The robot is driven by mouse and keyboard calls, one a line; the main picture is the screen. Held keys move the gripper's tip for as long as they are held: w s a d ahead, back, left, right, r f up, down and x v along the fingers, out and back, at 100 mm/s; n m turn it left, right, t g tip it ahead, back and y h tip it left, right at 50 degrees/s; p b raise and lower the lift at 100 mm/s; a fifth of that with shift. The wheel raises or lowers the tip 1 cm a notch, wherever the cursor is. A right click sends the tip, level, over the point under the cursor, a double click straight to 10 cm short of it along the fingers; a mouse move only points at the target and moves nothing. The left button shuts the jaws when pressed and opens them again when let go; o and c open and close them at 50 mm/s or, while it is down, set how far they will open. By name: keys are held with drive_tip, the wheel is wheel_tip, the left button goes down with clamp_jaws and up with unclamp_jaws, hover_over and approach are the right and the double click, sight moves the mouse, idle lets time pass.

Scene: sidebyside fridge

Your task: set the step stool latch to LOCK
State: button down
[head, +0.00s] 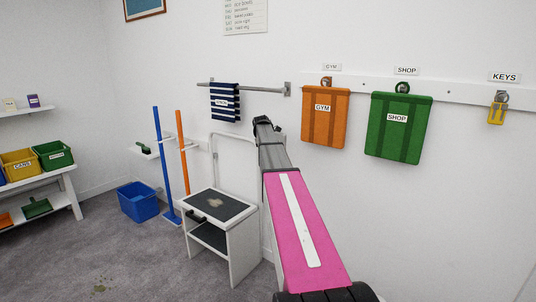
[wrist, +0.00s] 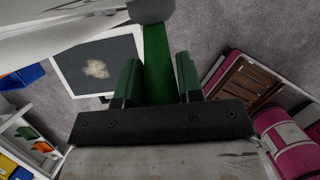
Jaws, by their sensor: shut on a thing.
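The step stool (head: 243,252) stands against the wall left of my arm in the head view, white with a dark top step and a pale worn patch. Its dark top (wrist: 118,52) also shows at the upper left of the wrist view. My gripper (wrist: 158,66) has two dark green fingers on either side of a green bar (wrist: 157,40). The bar runs up to a grey block (wrist: 150,9) and seems to be the stool latch. The gripper is shut on it. In the head view my arm hides the fingers and latch. No LOCK mark is readable.
Blue (head: 158,150) and orange (head: 182,150) poles and a blue bin (head: 138,202) stand left of the stool. A striped towel (head: 225,102) hangs from a rail above it. Orange (head: 325,130) and green (head: 397,140) bags hang at the right.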

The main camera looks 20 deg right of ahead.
drive_tip(key=c, duration=0.8)
unclamp_jaws()
drive_tip(key=shift+r, duration=0.1)
drive_tip(key=v, duration=1)
drive_tip(key=shift+r, duration=0.3)
drive_tip(key=s+a+f+m+y, duration=0.1)
drive_tip(key=s+a+f+m, duration=0.35)
drive_tip(key=f, duration=0.25)
drive_tip(key=s+a+f+m+g, duration=0.1)
drive_tip(key=s+a+f+m, duration=0.2)
drive_tip(key=s+f, duration=0.35)
drive_tip(key=s+a+f+m+y, duration=0.1)
drive_tip(key=s+a+f+m, duration=0.25)
drive_tip(key=f, duration=0.45)
drive_tip(key=s+a+f+m, duration=0.3)
drive_tip(key=s+f+m, duration=0.1)
drive_tip(key=s, duration=0.3)
drive_tip(key=s+a+f+m, duration=0.4)
drive_tip(key=s+f+m, duration=0.1)
drive_tip(key=s, duration=0.3)
drive_tip(key=s+a+f+m+g+y, duration=0.1)
drive_tip(key=s+a+f+m, duration=0.3)
drive_tip(key=s+f, duration=0.2)
drive_tip(key=shift+s+f+m, duration=0.1)
drive_tip(key=shift+s+m, duration=0.3)
drive_tip(key=shift+s, duration=0.35)
